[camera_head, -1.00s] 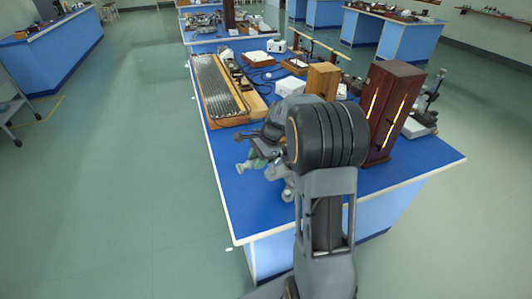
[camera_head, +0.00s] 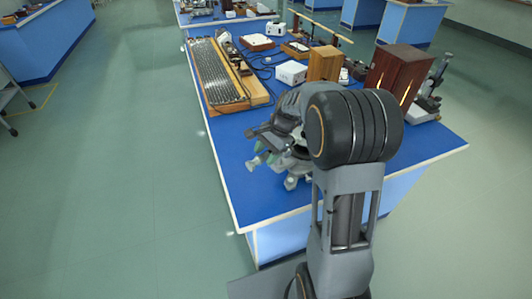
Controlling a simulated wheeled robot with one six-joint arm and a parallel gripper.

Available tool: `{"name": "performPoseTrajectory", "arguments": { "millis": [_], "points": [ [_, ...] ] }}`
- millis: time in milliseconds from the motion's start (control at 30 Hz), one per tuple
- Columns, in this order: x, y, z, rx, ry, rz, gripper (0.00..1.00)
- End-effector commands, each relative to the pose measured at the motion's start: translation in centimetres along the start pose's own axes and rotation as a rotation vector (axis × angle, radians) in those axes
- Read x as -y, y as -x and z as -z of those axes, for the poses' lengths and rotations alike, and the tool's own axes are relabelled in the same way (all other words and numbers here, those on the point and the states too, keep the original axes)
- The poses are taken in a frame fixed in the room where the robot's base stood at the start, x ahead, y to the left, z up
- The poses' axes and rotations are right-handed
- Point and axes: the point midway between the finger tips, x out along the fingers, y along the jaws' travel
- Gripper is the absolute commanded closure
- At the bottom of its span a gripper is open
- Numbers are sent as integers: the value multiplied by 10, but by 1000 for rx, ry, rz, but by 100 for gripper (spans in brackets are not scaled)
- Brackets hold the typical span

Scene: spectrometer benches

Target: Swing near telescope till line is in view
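A grey-green spectrometer (camera_head: 292,182) stands on the near end of the blue bench, mostly hidden behind my arm. Its feet and some small fittings show to the left of the arm. I cannot tell which part is the near telescope. My gripper (camera_head: 272,138) is at the spectrometer, where dark and grey parts overlap. Its fingers cannot be told apart from the instrument, nor whether they touch it. A dark red wooden lamp box (camera_head: 396,72) with a glowing slit stands to the right, partly behind my arm. No view through the eyepiece is shown, so no line is visible.
On the blue bench (camera_head: 233,163) stand a ribbed board (camera_head: 216,75), a light wooden box (camera_head: 325,63), a white box (camera_head: 291,72) and a stand (camera_head: 431,95) at right. Floor (camera_head: 120,200) left of the bench is clear.

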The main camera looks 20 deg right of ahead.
Motion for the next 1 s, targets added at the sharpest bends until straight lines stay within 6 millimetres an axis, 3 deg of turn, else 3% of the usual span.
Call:
{"name": "performPoseTrajectory", "arguments": {
  "millis": [267,700,1000],
  "points": [
    [0,10,1,0,-1,2,48],
    [0,95,1,-2,-1,2,48],
    [0,132,0,0,-1,1,48]
  ]
}}
